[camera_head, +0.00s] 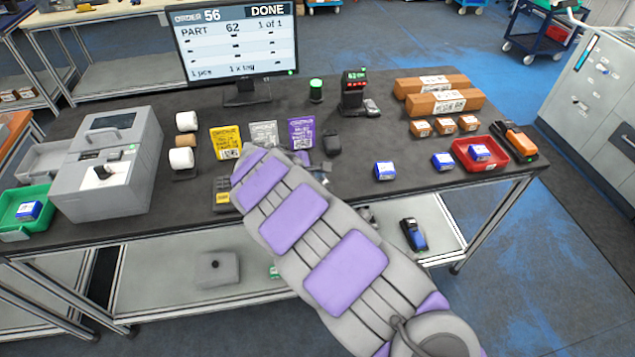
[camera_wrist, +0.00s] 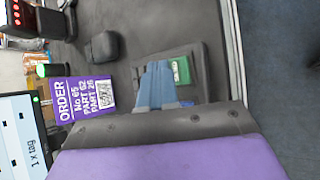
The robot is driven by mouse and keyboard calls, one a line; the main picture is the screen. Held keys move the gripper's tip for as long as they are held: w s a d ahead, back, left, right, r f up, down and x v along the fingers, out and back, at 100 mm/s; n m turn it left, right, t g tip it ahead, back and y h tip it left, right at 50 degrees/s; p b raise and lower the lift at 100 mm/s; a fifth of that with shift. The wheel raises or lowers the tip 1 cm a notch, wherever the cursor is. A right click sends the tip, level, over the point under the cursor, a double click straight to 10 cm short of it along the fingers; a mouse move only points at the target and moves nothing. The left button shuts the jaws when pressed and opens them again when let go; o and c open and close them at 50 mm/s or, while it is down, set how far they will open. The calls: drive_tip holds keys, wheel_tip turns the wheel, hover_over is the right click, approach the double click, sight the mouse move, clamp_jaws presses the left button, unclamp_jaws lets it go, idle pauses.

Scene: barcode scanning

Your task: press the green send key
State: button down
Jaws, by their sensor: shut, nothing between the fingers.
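The green send key (camera_wrist: 181,70) shows in the wrist view on a dark flat keypad (camera_wrist: 206,92) near the table's front edge. My gripper (camera_wrist: 157,66) is shut and empty, its blue-grey fingers reaching over the keypad. The fingertips appear just left of the green key in that view; I cannot tell whether they touch the keypad. In the head view my arm covers most of this area, and the green key is hidden there.
A monitor (camera_head: 238,45) reads order 56, part 62, DONE. A purple order card (camera_head: 301,133) and a dark rounded object (camera_head: 332,141) lie beyond the keypad. A grey machine (camera_head: 107,165) stands left. Blue-white boxes and a red tray (camera_head: 459,160) are on the right.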

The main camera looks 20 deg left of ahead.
drive_tip(key=shift+d+r, duration=0.15)
drive_tip(key=shift+d, duration=0.4)
drive_tip(key=shift+a, duration=0.55)
drive_tip(key=shift+d, duration=0.4)
drive_tip(key=shift+a+f, duration=0.25)
drive_tip(key=shift+f, duration=0.15)
drive_tip(key=shift+d+f, duration=0.1)
drive_tip(key=shift+d, duration=0.05)
drive_tip(key=shift+f, duration=0.3)
idle(0.3)
drive_tip(key=shift+r+p, duration=0.15)
drive_tip(key=shift+p, duration=0.15)
drive_tip(key=shift+r+p, duration=0.7)
